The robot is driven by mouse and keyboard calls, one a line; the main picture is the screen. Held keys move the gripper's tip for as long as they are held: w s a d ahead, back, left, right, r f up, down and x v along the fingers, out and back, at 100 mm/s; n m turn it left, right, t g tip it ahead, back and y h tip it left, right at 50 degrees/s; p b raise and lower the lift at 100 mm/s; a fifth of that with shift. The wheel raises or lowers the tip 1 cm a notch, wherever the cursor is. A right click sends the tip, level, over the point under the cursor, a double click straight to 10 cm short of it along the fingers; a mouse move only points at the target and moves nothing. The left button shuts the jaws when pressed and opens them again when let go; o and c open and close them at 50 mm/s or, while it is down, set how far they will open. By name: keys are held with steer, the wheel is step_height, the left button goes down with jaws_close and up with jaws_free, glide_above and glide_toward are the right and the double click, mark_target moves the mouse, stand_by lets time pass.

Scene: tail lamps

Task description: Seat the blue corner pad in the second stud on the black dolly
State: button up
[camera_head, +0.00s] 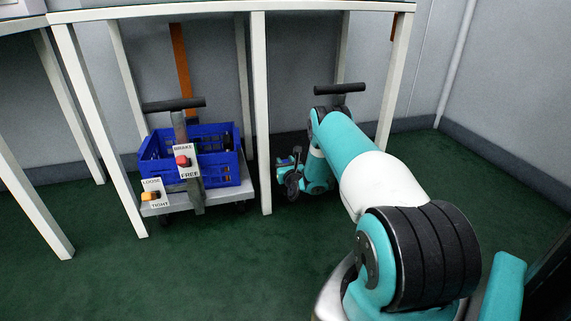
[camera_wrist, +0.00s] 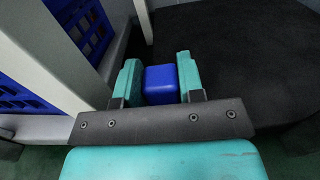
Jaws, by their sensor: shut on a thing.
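My gripper (camera_wrist: 159,75) is shut on the blue corner pad (camera_wrist: 161,87), a small block between its two teal fingers in the wrist view. A broad black surface (camera_wrist: 240,45), which looks like the black dolly's deck, lies beyond and to the right of the fingers. I cannot tell the gap between pad and surface. No stud shows clearly. In the head view my arm and a table leg hide most of the black dolly; a dark handle (camera_head: 340,88) stands above my arm there.
A grey dolly (camera_head: 158,209) carrying a blue crate (camera_head: 217,173) stands left of the white table leg (camera_head: 260,120). It has a red brake knob (camera_head: 183,161) and an orange knob (camera_head: 151,196). The white leg is close to my gripper's left. Green floor (camera_head: 200,275) is open in front.

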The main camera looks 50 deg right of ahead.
steer(key=shift+f, duration=0.1)
steer(key=shift+f+b, duration=1.3)
steer(key=shift+f, duration=0.1)
steer(key=shift+f, duration=0.1)
stand_by(0.5)
steer(key=shift+f+b, duration=0.15)
steer(key=shift+b, duration=0.15)
steer(key=o, duration=1)
